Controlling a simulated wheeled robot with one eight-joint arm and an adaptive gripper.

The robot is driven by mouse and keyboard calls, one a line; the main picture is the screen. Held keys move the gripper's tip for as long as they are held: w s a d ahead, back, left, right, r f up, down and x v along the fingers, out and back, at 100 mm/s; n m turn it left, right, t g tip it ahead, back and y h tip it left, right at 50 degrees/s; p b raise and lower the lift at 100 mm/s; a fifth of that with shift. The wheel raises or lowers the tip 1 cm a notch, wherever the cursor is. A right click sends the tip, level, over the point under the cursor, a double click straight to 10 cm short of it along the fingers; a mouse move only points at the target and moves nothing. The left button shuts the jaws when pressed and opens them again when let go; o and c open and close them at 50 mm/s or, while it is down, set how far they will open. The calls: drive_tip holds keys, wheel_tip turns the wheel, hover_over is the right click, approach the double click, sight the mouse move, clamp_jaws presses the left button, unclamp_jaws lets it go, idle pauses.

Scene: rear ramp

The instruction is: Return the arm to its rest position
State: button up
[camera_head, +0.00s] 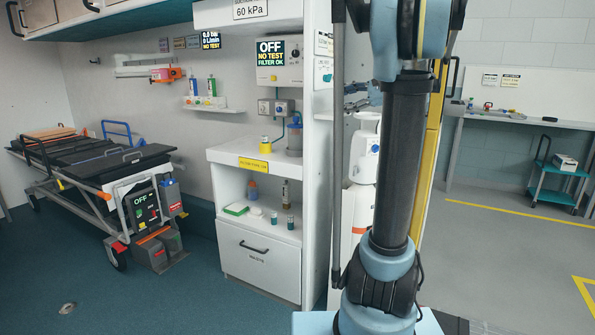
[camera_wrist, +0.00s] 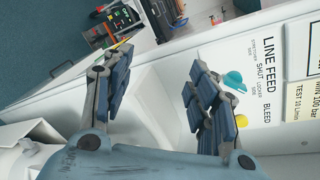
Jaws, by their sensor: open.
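My arm stands upright in the head view, a black tube between light blue joints, in front of the cabinet's right edge. My gripper (camera_head: 359,96) shows partly behind it, its grey-blue fingers pointing left; the arm hides the rest. In the wrist view my gripper (camera_wrist: 160,62) has its two blue-padded fingers well apart, with nothing between them. Behind the fingers is a white panel (camera_wrist: 275,40) marked "LINE FEED", with a teal knob (camera_wrist: 233,79) and a yellow knob (camera_wrist: 241,120). The right finger appears close to the knobs; I cannot tell the gap.
A white cabinet (camera_head: 260,258) with shelves stands just left of my arm. White cylinders (camera_head: 357,200) stand close behind the arm. A stretcher (camera_head: 90,160) is at the far left. A workbench (camera_head: 530,122) and teal cart (camera_head: 557,176) are at the right. Open floor (camera_head: 500,240) lies between.

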drive_tip(key=s+a+f+n+g+h, duration=0.2)
drive_tip(key=s+a+f+n+h, duration=0.15)
drive_tip(key=s+f, duration=0.65)
drive_tip(key=s+a+f+n+g+h, duration=0.2)
drive_tip(key=s+a+f+n+h, duration=0.15)
drive_tip(key=s+f, duration=0.65)
drive_tip(key=s+d+f+n+h, duration=0.3)
drive_tip(key=s+d+f, duration=0.1)
drive_tip(key=s+f, duration=0.3)
drive_tip(key=s+d+f+n+h, duration=0.3)
drive_tip(key=s+f, duration=0.5)
drive_tip(key=f, duration=0.3)
drive_tip(key=shift+s+d+f, duration=0.15)
drive_tip(key=shift+s+d, duration=0.1)
drive_tip(key=shift+d, duration=0.15)
drive_tip(key=shift+c, duration=0.3)
drive_tip(key=c, duration=0.4)
drive_tip(key=shift+a, duration=0.1)
